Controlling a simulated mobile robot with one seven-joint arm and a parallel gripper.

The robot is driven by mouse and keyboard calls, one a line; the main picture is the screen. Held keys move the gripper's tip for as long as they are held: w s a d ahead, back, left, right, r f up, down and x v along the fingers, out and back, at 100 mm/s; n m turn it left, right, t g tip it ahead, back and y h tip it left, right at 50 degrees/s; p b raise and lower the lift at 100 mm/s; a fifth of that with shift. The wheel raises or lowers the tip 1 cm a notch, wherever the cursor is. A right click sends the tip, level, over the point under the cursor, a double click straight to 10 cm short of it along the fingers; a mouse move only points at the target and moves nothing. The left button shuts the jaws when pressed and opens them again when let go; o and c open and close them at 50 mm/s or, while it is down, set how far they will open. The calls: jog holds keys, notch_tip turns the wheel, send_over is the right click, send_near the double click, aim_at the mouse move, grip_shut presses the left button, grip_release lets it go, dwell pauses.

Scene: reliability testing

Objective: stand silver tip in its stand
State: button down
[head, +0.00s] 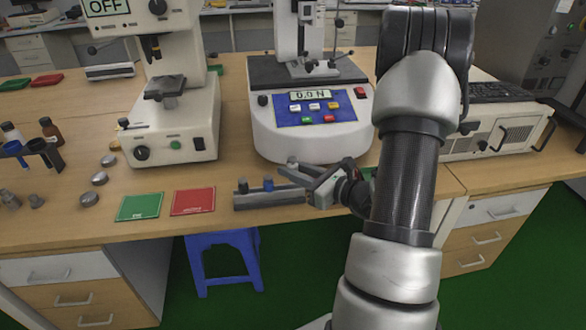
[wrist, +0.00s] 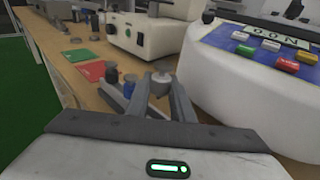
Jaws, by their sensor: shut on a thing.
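The silver tip (wrist: 162,77) is a small round metallic piece between my gripper's fingertips (wrist: 160,88) in the wrist view. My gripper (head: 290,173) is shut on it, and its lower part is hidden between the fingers. In the head view the tip shows only as a small light spot (head: 292,160). The stand (head: 262,202) is a low grey bar near the table's front edge. It holds a dark grey tip (head: 243,185) and a blue tip (head: 268,184). My gripper is above the stand's right end, and the tip appears clear of it.
A force tester (head: 312,135) reading 0.0 N stands close behind my gripper. A green card (head: 139,207) and a red card (head: 193,201) lie left of the stand. A microscope-like instrument (head: 170,125), several metal discs and bottles are farther left.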

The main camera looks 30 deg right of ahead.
aim_at(293, 184)
jog(key=shift+f, duration=0.1)
dwell(0.3)
jog(key=shift+f+b, duration=0.75)
jog(key=shift+b, duration=0.05)
jog(key=shift+f, duration=0.25)
jog(key=shift+f+b, duration=0.55)
jog(key=shift+b, duration=0.1)
jog(key=shift+f, duration=0.2)
jog(key=shift+f+b, duration=0.25)
jog(key=shift+b, duration=0.1)
jog(key=shift+s+f, duration=0.1)
jog(key=shift+f, duration=0.25)
